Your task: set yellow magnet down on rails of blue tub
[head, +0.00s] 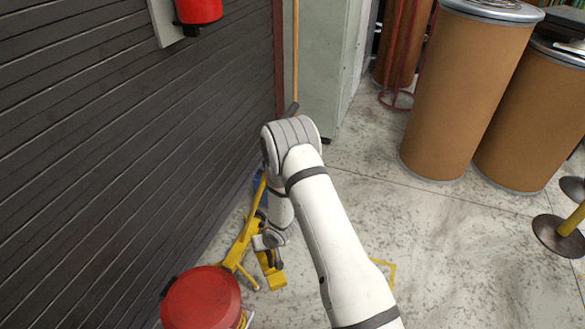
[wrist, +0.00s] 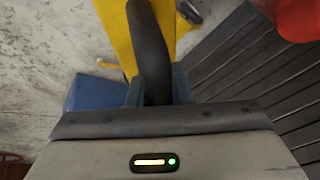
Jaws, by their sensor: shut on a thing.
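My gripper (head: 271,256) is low near the floor in the head view, beside the dark slatted wall. It is shut on the yellow magnet (head: 274,277), whose yellow body shows below the fingers. Part of the blue tub (head: 259,183) shows behind my arm in the head view. A blue surface, seemingly the tub (wrist: 96,93), shows left of the finger in the wrist view. Its rails cannot be made out, and contact with the magnet cannot be told.
A yellow stand with a pole (head: 238,247) is close to the left of my gripper. A red round-topped drum (head: 203,299) stands in front of it. Brown drums (head: 462,90) stand far right. The floor (head: 450,240) right of my arm is mostly clear.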

